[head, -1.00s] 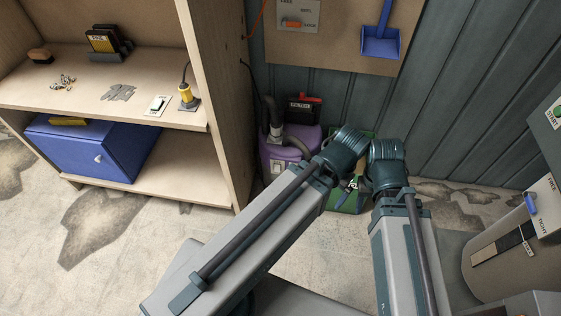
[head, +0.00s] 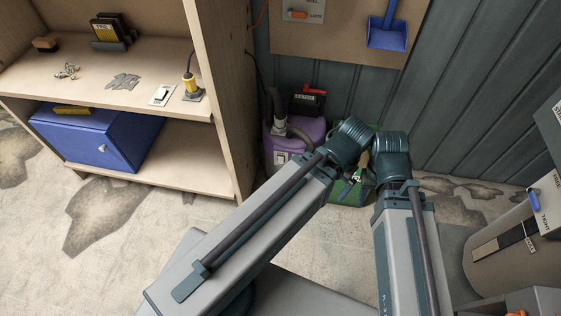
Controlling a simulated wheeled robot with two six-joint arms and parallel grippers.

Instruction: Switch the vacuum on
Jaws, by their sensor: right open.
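The purple vacuum (head: 309,132) stands on the floor in the corner to the right of the shelf unit. A grey hose curves over its top, and a pale switch plate (head: 281,158) shows low on its front. The state of the switch is too small to tell. My right gripper (head: 354,180) shows only in part, small and dark, between my arm links and in front of a green container (head: 350,194). It is open, to the right of the vacuum and apart from the switch plate. My arm links cover the vacuum's lower right side. My left gripper is not in view.
A black box with a red lever (head: 314,90) is behind the vacuum. The wooden shelf (head: 128,62) at left holds a switch plate (head: 162,95), a yellow-bodied tool (head: 192,88) and a blue box (head: 97,140) below. Floor at lower left is clear.

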